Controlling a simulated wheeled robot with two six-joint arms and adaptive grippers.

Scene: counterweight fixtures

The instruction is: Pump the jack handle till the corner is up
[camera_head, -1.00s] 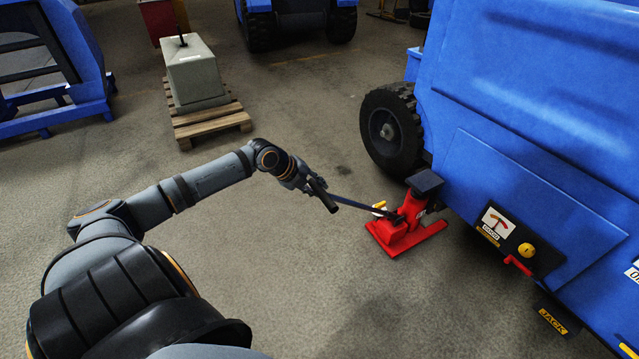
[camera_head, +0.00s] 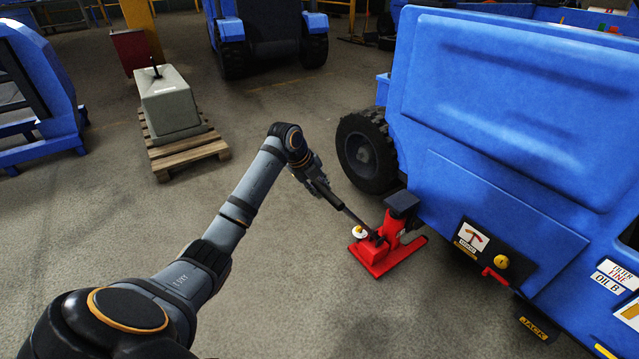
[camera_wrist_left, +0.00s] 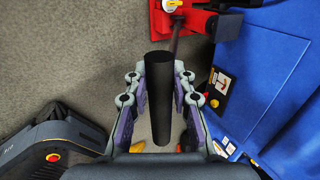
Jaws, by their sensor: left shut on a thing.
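The red jack (camera_head: 378,252) stands on the concrete floor beside the blue machine (camera_head: 490,120), its dark head under the machine's lower edge near a black tyre. Its handle (camera_head: 328,190) slopes up and left from the jack to my left gripper (camera_head: 316,182). In the left wrist view, the handle's black grip (camera_wrist_left: 173,95) lies between the two fingers of my left gripper (camera_wrist_left: 172,105), which is shut on it. The jack (camera_wrist_left: 200,22) shows at the top of that view. Whether the tyre touches the floor is hard to tell. My right gripper is out of view.
A grey counterweight block (camera_head: 168,103) rests on a wooden pallet (camera_head: 190,150) at the left. Blue frames stand far left. The floor around the jack is clear.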

